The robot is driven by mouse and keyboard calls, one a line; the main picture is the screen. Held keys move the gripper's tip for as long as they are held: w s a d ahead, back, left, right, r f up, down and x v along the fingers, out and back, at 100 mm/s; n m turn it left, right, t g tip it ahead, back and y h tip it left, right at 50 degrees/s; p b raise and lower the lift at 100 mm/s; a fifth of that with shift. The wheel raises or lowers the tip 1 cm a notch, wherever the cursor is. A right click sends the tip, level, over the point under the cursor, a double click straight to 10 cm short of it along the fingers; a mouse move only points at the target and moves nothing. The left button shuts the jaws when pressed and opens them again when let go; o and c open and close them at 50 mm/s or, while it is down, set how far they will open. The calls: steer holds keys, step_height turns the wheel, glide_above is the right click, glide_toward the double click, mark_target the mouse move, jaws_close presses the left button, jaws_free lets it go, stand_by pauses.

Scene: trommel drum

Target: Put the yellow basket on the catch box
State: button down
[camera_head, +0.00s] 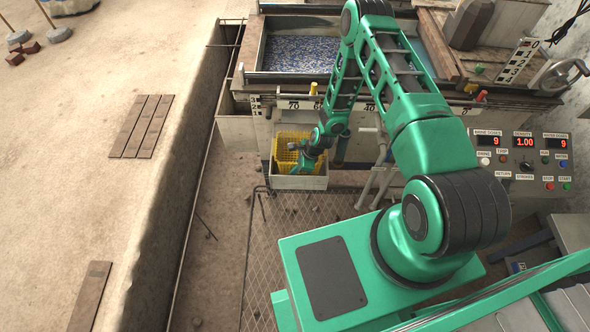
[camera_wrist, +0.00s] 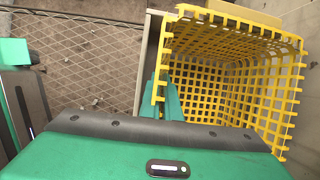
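The yellow basket (camera_head: 289,143) is an open plastic lattice basket at the front of the machine. It shows large in the wrist view (camera_wrist: 240,85), with its open top toward the camera and its inside empty. A pale grey box (camera_head: 298,183), apparently the catch box, is directly below and in front of it in the head view. I cannot tell whether the basket rests on the box or hangs just above it. My gripper (camera_head: 303,158) is at the basket's right side. In the wrist view its green fingers (camera_wrist: 167,90) are close together on the basket's near-left wall, one each side.
The machine's front panel (camera_head: 400,125) stands close behind the basket. Grey pipes (camera_head: 380,170) are to its right, and a control panel (camera_head: 525,155) is farther right. A mesh floor (camera_head: 290,215) lies in front. A long earth wall (camera_head: 185,190) bounds the left.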

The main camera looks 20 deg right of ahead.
steer(key=shift+f, duration=0.35)
steer(key=c, duration=2)
jaws_free()
steer(key=shift+o, duration=0.4)
steer(key=shift+s, duration=0.1)
steer(key=v, duration=1)
steer(key=shift+r, duration=0.35)
step_height(320, 180, up, 10)
steer(key=shift+d, duration=0.1)
